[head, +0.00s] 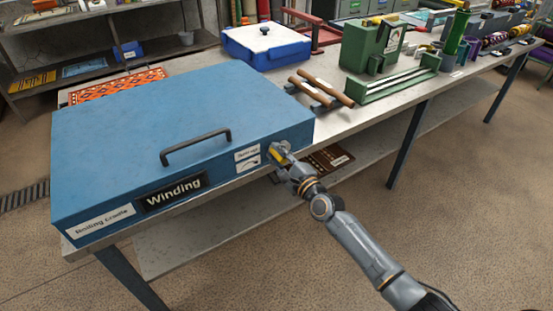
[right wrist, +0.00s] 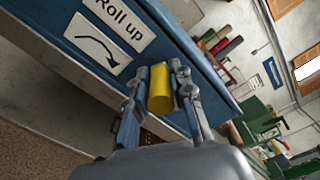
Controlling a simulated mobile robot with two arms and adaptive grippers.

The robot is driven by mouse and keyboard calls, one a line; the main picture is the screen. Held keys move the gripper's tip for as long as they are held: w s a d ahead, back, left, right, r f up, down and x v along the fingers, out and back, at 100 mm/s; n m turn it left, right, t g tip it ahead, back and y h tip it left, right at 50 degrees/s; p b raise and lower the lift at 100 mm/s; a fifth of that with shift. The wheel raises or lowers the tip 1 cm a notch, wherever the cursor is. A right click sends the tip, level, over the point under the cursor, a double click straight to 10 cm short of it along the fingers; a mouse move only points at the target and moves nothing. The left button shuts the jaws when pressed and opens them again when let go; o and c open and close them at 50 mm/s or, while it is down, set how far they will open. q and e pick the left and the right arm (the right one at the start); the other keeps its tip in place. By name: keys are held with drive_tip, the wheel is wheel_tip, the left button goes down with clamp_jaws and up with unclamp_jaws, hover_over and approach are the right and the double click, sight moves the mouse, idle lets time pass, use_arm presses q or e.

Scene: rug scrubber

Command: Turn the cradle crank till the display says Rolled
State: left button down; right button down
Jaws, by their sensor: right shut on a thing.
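The blue rolling cradle (head: 180,125) is a large closed box with a black handle on its lid, standing on the table. Its front display (head: 173,192) reads "Winding". A "Roll up" label with a curved arrow is on the front face, and it also shows in the right wrist view (right wrist: 118,22). My right gripper (head: 277,154) is at the front right corner of the cradle, shut on the yellow crank grip (right wrist: 160,90). The grip sits between the two fingers. The rest of the crank is hidden by the gripper. My left gripper is not in view.
The grey table (head: 350,118) carries a blue box with a white lid (head: 262,45), wooden rollers (head: 327,88) and a green machine (head: 372,48) right of the cradle. An orange patterned rug (head: 115,85) lies behind it. The floor in front is clear.

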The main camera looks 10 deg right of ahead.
drive_tip(key=m, duration=0.3)
drive_tip(key=shift+d+r, duration=0.2)
drive_tip(key=shift+r, duration=0.15)
drive_tip(key=m, duration=0.1)
drive_tip(key=r+m+p, duration=0.1)
drive_tip(key=shift+w+d+m, duration=0.15)
drive_tip(key=shift+d+m, duration=0.15)
drive_tip(key=m, duration=0.1)
drive_tip(key=d+m+p, duration=0.1)
drive_tip(key=shift+w+r+m, duration=0.15)
drive_tip(key=shift+r+m, duration=0.15)
drive_tip(key=shift+m, duration=0.1)
drive_tip(key=shift+d+m+p, duration=0.2)
drive_tip(key=shift+m+p, duration=0.3)
drive_tip(key=shift+m, duration=0.1)
drive_tip(key=c, duration=1.3)
unclamp_jaws()
drive_tip(key=shift+o, duration=0.7)
drive_tip(key=shift+w, duration=0.1)
drive_tip(key=shift+d+r, duration=0.1)
drive_tip(key=shift+r, duration=0.1)
